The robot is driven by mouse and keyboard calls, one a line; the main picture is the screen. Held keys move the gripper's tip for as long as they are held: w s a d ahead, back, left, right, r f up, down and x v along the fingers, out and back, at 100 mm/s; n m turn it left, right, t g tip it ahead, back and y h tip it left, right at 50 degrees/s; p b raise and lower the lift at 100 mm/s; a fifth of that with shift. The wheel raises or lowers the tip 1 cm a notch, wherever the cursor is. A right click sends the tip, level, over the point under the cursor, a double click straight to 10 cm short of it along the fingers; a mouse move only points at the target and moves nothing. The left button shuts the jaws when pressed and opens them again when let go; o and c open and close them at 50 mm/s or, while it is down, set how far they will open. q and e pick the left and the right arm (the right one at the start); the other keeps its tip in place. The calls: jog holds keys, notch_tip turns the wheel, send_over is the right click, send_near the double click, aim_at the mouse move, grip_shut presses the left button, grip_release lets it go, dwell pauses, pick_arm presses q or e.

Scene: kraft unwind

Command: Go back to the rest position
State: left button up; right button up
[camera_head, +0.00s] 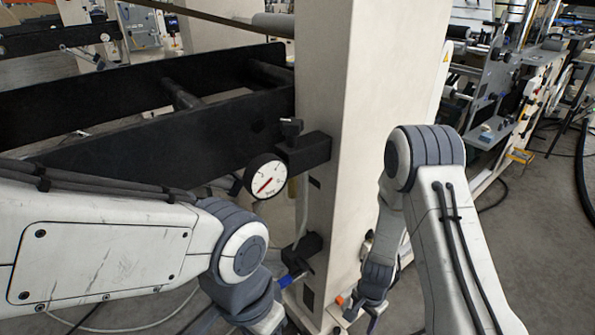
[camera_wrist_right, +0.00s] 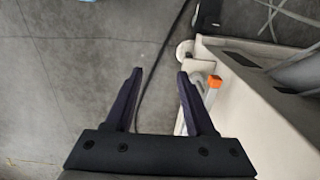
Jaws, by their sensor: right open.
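My right gripper (camera_wrist_right: 157,88) is open and empty in the right wrist view. Its two dark fingers are spread above the grey concrete floor, with the base of a pale machine close to the right finger. The left gripper's fingers are not seen.
A round white gauge (camera_head: 266,176) with a red needle sits on a black bracket on the column. Black beams (camera_head: 120,105) run left from it. An orange-tipped part (camera_wrist_right: 214,81) is beside my right gripper. Cables lie on the floor.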

jog(key=s+a+r+n+y, duration=0.1)
jog(key=s+a+r+n, duration=0.2)
jog(key=a+r+n, duration=0.75)
jog(key=s+a+r+n, duration=0.2)
jog(key=s+r+n, duration=0.5)
jog(key=s+r, duration=1)
pick_arm(q)
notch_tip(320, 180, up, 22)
jog(key=p, duration=2.1)
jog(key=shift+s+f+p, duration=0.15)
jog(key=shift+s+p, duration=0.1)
jog(key=shift+p, duration=0.1)
pick_arm(e)
notch_tip(320, 180, up, 24)
jog(key=w, duration=0.1)
jog(key=shift+w+f, duration=0.25)
jog(key=shift+d, duration=0.1)
